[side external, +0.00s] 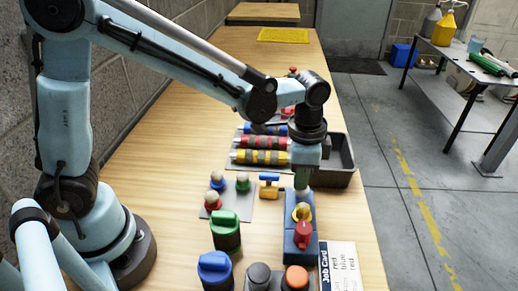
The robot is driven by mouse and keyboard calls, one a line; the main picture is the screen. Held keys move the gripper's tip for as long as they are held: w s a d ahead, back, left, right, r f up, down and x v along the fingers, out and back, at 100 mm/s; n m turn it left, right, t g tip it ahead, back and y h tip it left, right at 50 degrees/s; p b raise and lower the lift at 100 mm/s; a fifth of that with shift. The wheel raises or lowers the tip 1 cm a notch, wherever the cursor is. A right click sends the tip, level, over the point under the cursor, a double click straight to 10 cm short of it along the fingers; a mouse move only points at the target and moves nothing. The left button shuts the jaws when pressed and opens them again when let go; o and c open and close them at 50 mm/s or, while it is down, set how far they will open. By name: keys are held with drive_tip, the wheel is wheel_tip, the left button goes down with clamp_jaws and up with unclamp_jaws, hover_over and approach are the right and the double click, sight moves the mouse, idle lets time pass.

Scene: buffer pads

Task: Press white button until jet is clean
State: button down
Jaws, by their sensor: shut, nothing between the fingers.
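My gripper (302,190) points straight down over the far end of a blue block (300,246) near the table's right edge. Its fingers are shut and look empty; the fingertips are small and partly hidden. A yellow piece (302,212) and a red upright piece (303,233) stand on the blue block, just in front of the fingertips. I cannot tell whether the fingertips touch the block. No white button can be clearly made out; it may be hidden under my gripper. I cannot tell for sure which part is the jet, or whether it is clean.
Left stand knobbed stamps on a grey plate (238,208), a green-lidded jar (226,231) and a blue-lidded jar (215,269). Grey (258,276) and orange-topped (296,277) pieces and a job card (339,265) are in front. Behind are banded cylinders (262,157) and a dark tray (341,162).

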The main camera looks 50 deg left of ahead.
drive_tip(key=shift+f, duration=0.1)
drive_tip(key=shift+f, duration=0.9)
wheel_tip(320, 180, up, 14)
idle(0.6)
drive_tip(key=shift+s, duration=0.1)
idle(0.6)
drive_tip(key=s+a+f+n+t, duration=0.2)
drive_tip(key=s+a+n+t, duration=0.1)
drive_tip(key=a, duration=0.3)
drive_tip(key=s+a+f+n+t, duration=0.3)
drive_tip(key=s+a+n+t, duration=0.1)
drive_tip(key=a+n, duration=0.2)
drive_tip(key=shift+s+a, duration=0.25)
drive_tip(key=shift+a, duration=0.35)
